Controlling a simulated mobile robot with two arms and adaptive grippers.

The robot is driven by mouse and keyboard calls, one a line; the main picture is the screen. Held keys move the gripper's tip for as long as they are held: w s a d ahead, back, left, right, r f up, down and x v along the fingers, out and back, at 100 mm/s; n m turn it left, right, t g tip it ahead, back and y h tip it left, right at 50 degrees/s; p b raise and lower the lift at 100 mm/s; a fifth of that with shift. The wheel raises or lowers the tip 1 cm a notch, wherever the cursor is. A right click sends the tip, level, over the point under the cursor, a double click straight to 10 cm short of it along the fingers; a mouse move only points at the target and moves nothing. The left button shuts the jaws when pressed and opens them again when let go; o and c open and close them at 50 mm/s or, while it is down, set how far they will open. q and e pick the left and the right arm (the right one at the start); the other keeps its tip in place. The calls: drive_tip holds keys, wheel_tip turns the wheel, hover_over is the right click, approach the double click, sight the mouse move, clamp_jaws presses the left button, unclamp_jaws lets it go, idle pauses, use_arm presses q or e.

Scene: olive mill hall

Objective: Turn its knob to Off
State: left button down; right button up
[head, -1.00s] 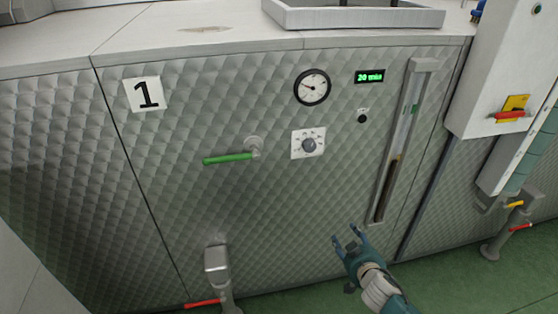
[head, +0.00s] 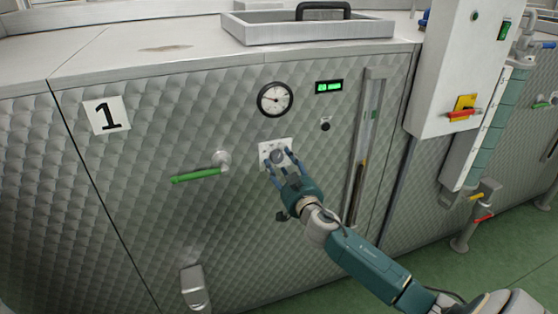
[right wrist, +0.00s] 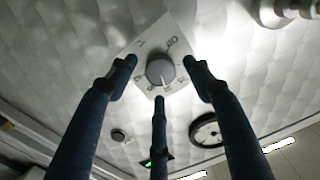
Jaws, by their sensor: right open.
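The round grey knob (head: 278,156) sits on a white square dial plate (head: 265,148) on the quilted metal front of machine 1. In the right wrist view the knob (right wrist: 160,70) shows between my fingers, with dark marks around it on the plate; one at the upper right looks like "Off". A light line on the knob points towards the marks at the lower side, away from that one. My right gripper (head: 279,163) is open in front of the plate, its fingers spread around the knob; I cannot tell whether they touch it. My left gripper is out of view.
A gauge (head: 275,99) and a green display (head: 329,87) are above the dial, with a small black button (head: 325,125) to the right. A green-handled valve (head: 197,175) sticks out at the left. A sight tube (head: 366,150) stands at the right.

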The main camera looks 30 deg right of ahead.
drive_tip(key=shift+x, duration=0.9)
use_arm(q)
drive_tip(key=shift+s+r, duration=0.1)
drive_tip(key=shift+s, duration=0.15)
use_arm(e)
drive_tip(key=shift+c, duration=0.2)
drive_tip(key=c, duration=1.1)
drive_tip(key=shift+f, duration=0.1)
